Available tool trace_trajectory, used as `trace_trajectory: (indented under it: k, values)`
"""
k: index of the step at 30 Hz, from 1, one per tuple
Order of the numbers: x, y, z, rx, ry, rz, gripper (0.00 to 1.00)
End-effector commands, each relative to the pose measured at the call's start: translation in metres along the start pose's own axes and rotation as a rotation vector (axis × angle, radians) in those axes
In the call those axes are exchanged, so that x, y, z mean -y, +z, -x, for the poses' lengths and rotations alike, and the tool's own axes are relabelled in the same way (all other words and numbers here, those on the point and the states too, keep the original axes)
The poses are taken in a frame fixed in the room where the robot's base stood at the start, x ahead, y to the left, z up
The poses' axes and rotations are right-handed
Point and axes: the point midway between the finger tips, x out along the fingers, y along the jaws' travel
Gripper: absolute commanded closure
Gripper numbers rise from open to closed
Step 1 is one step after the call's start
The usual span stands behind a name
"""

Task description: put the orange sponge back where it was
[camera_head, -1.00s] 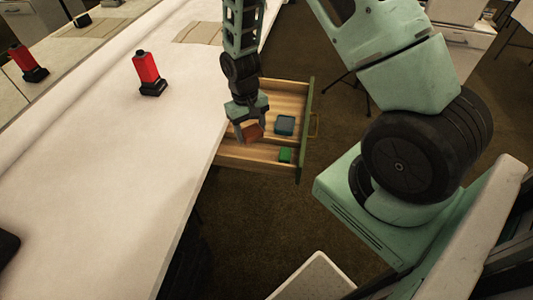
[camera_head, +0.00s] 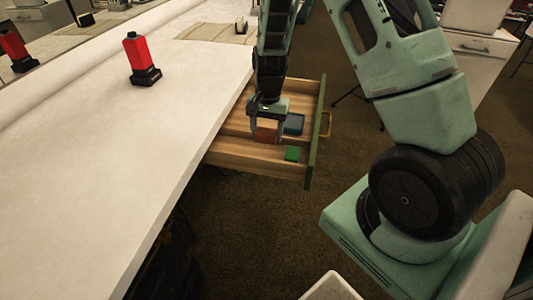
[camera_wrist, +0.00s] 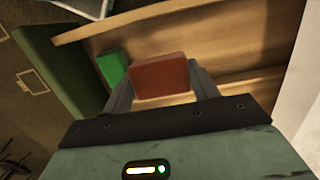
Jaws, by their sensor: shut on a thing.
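The orange sponge (camera_head: 266,130) looks brownish-orange and is held between the fingers of my gripper (camera_head: 267,133). In the wrist view the sponge (camera_wrist: 160,77) sits between both fingertips of my gripper (camera_wrist: 161,88). My gripper is over the open wooden drawer (camera_head: 240,157), which has a green front. I cannot tell whether the sponge touches the drawer floor. A green block (camera_head: 292,154) lies in the drawer's near compartment.
The white counter (camera_head: 110,150) stands left of the drawer, its edge close to my gripper. A red bottle with a black base (camera_head: 141,60) stands on it. A wooden divider (camera_wrist: 200,28) runs across the drawer. Bare drawer floor shows left of the green block.

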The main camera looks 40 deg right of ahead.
Motion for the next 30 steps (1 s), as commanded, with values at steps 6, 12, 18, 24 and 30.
trace_trajectory:
  k: [6,12,18,24,30]
  values:
    - [0.0,-0.003,-0.027,0.001,0.0,0.001,0.66]
    - [0.0,-0.005,-0.048,0.002,0.001,0.002,0.66]
    - [0.0,-0.008,-0.065,0.0,-0.001,0.002,0.66]
    - [0.001,-0.008,-0.064,-0.001,-0.001,0.002,0.66]
    - [0.0,-0.008,-0.067,-0.001,-0.001,0.003,0.19]
